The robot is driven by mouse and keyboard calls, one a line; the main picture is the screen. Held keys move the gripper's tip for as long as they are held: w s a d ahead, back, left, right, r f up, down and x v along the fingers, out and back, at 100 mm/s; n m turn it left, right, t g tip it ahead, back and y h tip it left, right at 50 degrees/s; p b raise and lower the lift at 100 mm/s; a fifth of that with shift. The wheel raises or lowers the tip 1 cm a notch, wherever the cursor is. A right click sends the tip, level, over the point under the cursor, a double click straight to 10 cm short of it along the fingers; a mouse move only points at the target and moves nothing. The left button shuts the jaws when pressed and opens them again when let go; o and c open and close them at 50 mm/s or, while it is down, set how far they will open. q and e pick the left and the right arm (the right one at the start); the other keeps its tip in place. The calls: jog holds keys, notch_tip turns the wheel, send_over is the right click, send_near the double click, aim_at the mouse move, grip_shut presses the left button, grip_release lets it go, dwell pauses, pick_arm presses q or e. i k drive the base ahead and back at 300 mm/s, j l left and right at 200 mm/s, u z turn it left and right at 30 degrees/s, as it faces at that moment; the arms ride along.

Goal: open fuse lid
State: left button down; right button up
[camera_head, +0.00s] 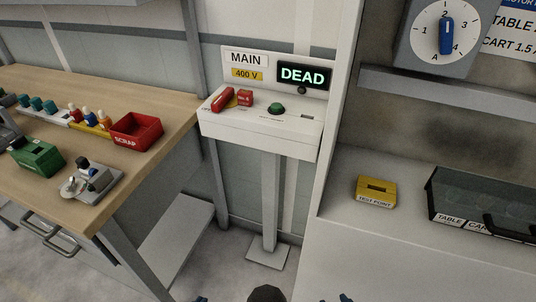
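A dark see-through lid (475,193) covers a box on the grey counter at the right. It looks shut, and the picture's right edge cuts it off. Round shapes show dimly under it. Labels on the box front read TABLE and CART, and a dark handle-like bar is at its lower right. No gripper of mine can be made out. Only small dark pieces show at the bottom edge, and I cannot tell what part of me they are. Nothing of mine is near the lid.
A yellow TEST POINT block (376,191) stands left of the lid. A grey shelf (440,92) and a rotary dial (444,37) are above. A white MAIN panel box (258,133) has a DEAD display (303,74). A wooden bench (150,85) holds a red SCRAP bin (136,131).

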aim_at(487, 219)
jog(key=z, duration=1.8)
jog(key=i+l, duration=0.1)
jog(key=l, duration=0.35)
jog(key=i+l, duration=0.15)
jog(key=l, duration=0.3)
